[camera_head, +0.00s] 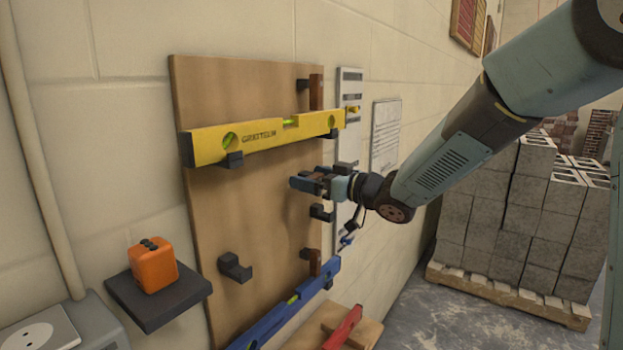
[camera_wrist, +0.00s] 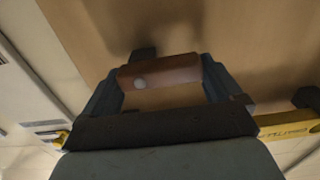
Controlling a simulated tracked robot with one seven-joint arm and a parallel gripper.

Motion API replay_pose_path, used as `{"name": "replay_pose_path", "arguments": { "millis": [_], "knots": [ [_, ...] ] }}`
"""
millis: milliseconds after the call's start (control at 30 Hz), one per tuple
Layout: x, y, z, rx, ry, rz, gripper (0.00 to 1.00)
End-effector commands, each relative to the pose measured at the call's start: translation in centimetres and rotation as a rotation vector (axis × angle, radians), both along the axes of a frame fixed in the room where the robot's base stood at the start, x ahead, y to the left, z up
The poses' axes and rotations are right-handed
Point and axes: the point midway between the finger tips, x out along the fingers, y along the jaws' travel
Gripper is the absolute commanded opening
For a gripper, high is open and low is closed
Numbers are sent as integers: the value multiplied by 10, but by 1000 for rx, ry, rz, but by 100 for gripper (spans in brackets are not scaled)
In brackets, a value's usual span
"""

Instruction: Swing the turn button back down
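A brown wooden turn button (camera_wrist: 172,71) with a round pale screw head near its left end shows in the wrist view. It lies crosswise between the fingers of my gripper (camera_wrist: 160,82). The fingers are spread wide, one by each end of the button; the right fingertip looks very close to it, and I cannot tell whether they touch. In the head view my gripper (camera_head: 308,182) is at the board's right side, below the yellow level, and hides this button. Similar upright buttons show above (camera_head: 316,92) and below (camera_head: 315,262).
The wooden board (camera_head: 215,205) holds a yellow level (camera_head: 262,136) above and a blue level (camera_head: 292,312) below. Middle hooks, left (camera_head: 234,267) and right (camera_head: 321,212), are empty. An orange box (camera_head: 153,266) stands on a dark shelf (camera_head: 160,303). Blocks (camera_head: 490,220) are stacked right.

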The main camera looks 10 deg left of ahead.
Motion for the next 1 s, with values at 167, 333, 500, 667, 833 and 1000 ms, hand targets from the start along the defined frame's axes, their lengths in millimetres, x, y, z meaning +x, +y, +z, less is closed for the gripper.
{"name": "replay_pose_path", "arguments": {
  "millis": [167,333,500,667,833,1000],
  "knots": [
    [1,-1,0,0,0,-2,72],
    [1,-1,0,0,0,-4,59],
    [1,-1,-1,-18,-43,-5,59],
    [1,-2,-3,-60,-143,-6,59],
    [1,-2,-5,-93,-222,-7,59],
    [1,-1,-5,-102,-244,-7,59]
  ]
}}
